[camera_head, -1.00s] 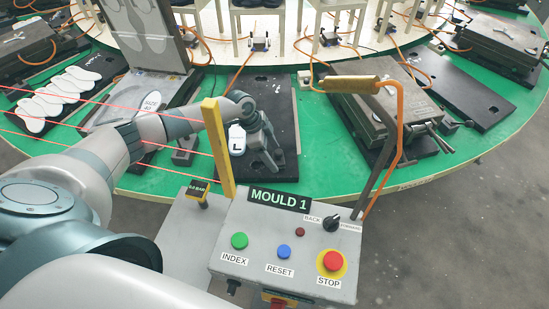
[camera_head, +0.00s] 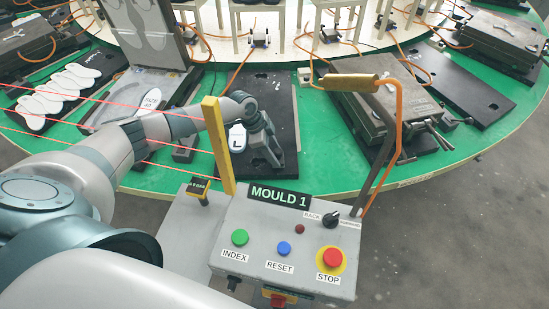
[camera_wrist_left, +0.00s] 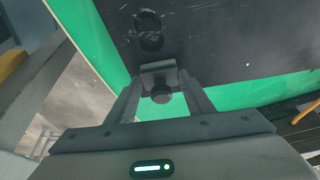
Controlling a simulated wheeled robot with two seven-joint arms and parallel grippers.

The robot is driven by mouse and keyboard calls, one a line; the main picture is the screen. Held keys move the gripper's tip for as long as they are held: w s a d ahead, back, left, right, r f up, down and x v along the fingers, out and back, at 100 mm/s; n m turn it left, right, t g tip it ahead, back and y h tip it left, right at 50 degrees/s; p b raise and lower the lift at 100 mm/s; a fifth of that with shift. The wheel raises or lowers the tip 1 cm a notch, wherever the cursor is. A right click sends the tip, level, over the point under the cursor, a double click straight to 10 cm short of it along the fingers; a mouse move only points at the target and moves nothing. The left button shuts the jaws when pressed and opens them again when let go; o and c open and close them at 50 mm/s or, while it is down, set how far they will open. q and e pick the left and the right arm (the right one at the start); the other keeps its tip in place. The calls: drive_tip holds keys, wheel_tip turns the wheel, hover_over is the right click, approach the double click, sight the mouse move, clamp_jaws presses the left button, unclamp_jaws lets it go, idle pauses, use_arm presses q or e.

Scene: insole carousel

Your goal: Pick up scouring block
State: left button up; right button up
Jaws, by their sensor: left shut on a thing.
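The scouring block (camera_wrist_left: 158,69) is a small dark grey block with a round knob, held between the fingers of my left gripper (camera_wrist_left: 160,82) in the left wrist view. My left gripper is shut on it, above a black plate (camera_wrist_left: 225,35). Whether the block touches the plate is unclear. My right gripper is not in view.
A yellow post (camera_head: 218,145) stands close to my left arm. The control box (camera_head: 285,235) is in front, and a bent handle with an orange hose (camera_head: 397,130) rises at right. A grey mould (camera_head: 375,105) sits right of the plate. Red light beams (camera_head: 65,108) cross at left.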

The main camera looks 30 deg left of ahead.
sight(278, 152)
use_arm(q)
drive_tip(key=shift+r, duration=0.1)
drive_tip(key=shift+r+b, duration=0.65)
drive_tip(key=shift+r, duration=0.2)
drive_tip(key=shift+s+d+r+b, duration=0.15)
drive_tip(key=shift+r+b, duration=0.1)
drive_tip(key=shift+r, duration=0.35)
drive_tip(key=shift+s+r+b, duration=0.1)
drive_tip(key=shift+r+b, duration=0.15)
drive_tip(key=shift+r, duration=0.3)
drive_tip(key=s+d+r+b, duration=0.3)
drive_tip(key=s+r, duration=0.3)
drive_tip(key=s, duration=0.4)
drive_tip(key=shift+s+d+r, duration=0.15)
drive_tip(key=shift+d+r, duration=0.25)
drive_tip(key=shift+d, duration=0.2)
